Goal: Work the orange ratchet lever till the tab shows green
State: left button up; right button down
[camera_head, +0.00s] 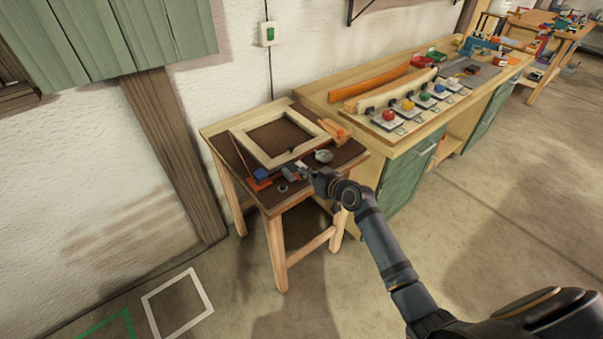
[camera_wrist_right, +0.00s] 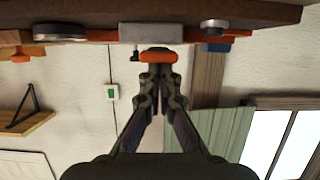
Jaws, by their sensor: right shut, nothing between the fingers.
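My right gripper (camera_head: 307,171) reaches the front edge of the small work table from the right. In the right wrist view its fingers (camera_wrist_right: 161,76) are closed together and empty. Just beyond the fingertips is a rounded orange piece (camera_wrist_right: 160,56), which looks like the lever's end. It sits by a grey block (camera_wrist_right: 150,32), with a thin orange band running along the table edge. I cannot tell whether the fingertips touch the lever. In the head view the grey ratchet body (camera_head: 291,171) is small and partly hidden by the gripper. I cannot make out the tab's colour. My left gripper is out of view.
A wooden frame (camera_head: 252,154) lies on the small table (camera_head: 222,138). A longer bench (camera_head: 405,140) with coloured knobs stands right behind.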

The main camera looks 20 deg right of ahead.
jog(key=shift+r, duration=0.3)
jog(key=shift+r+p, duration=0.65)
jog(key=shift+r, duration=0.15)
jog(key=r+p, duration=0.1)
jog(key=r, duration=0.1)
jog(key=w+r+p, duration=0.1)
jog(key=r+p, duration=0.1)
jog(key=shift+w+a+r, duration=0.15)
jog(key=shift+w+r, duration=0.05)
jog(key=r+b+v, duration=0.1)
jog(key=v, duration=0.8)
jog(key=shift+r, duration=0.4)
jog(key=shift+a, duration=0.1)
